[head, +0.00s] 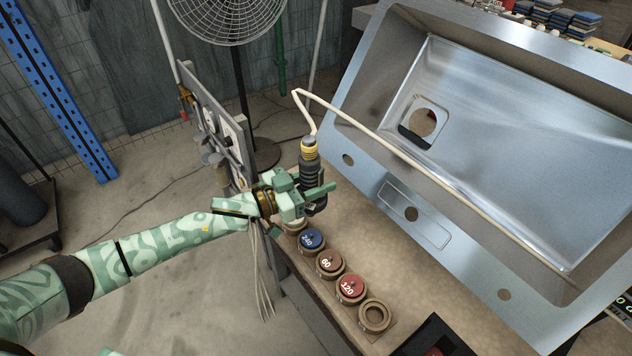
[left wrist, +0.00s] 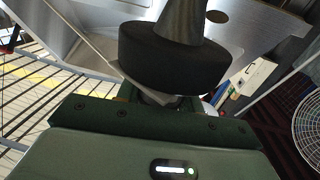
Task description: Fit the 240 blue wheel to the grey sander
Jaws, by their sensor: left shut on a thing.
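My left gripper (head: 308,192) is shut on the dark grey sander (head: 309,167), which has a yellow collar and a cream hose from its top. The sander is roughly upright just behind the blue wheel, its lower end partly hidden by the gripper. The left wrist view shows its black round body (left wrist: 175,55) close up beyond the jaws. The blue wheel (head: 312,239), marked 240, lies in a round holder on the bench edge, apart from the sander. My right gripper is not in view.
Nearer in the row are a brown wheel (head: 330,263), a red 120 wheel (head: 350,287) and an empty ring holder (head: 375,317). Another holder (head: 295,228) is partly hidden by my gripper. A large steel sink (head: 440,215) stands tilted to the right. A fan (head: 228,15) is behind.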

